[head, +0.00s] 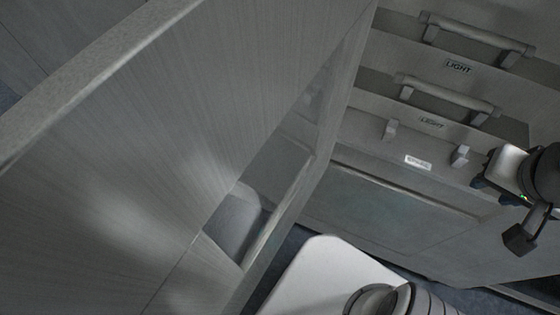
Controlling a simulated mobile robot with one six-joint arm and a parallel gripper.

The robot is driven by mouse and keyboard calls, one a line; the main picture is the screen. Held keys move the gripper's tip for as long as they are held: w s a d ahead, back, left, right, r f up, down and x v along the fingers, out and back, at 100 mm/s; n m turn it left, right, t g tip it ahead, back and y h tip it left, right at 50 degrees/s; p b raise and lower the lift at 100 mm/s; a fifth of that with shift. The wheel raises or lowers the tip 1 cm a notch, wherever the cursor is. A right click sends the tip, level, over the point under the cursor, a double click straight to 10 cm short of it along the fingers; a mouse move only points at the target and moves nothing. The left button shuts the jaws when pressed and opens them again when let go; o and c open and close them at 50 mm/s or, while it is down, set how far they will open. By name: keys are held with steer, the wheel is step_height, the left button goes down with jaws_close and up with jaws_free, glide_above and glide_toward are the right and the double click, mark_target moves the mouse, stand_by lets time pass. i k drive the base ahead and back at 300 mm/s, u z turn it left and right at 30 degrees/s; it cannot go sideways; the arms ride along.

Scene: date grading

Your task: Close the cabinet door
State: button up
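A large grey wood-grain panel (150,160) fills the left of the head view, with a thick pale edge along its top left. It looks like the cabinet door standing open, but its hinge and handle are not clear. Beside its lower right edge is a gap into a dim recess (240,215). My gripper (500,192) is at the right edge of the view, in front of the drawer fronts and well apart from the panel. Its fingers are dark and partly hidden, so I cannot tell whether they are open. I see nothing held in it.
Drawers with bar handles stand at the upper right, two of them labelled LIGHT (458,67). Below them is another front with a white label (418,162) and a broad plain panel (380,210). A white rounded surface (325,275) is at the bottom, above dark blue floor.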

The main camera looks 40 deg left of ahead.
mark_target(114, 168)
steer(key=u, duration=0.05)
steer(key=k, duration=0.8)
steer(key=z, duration=1.45)
steer(key=k, duration=1.75)
steer(key=u, duration=1.35)
steer(key=i, duration=0.5)
steer(key=z, duration=0.1)
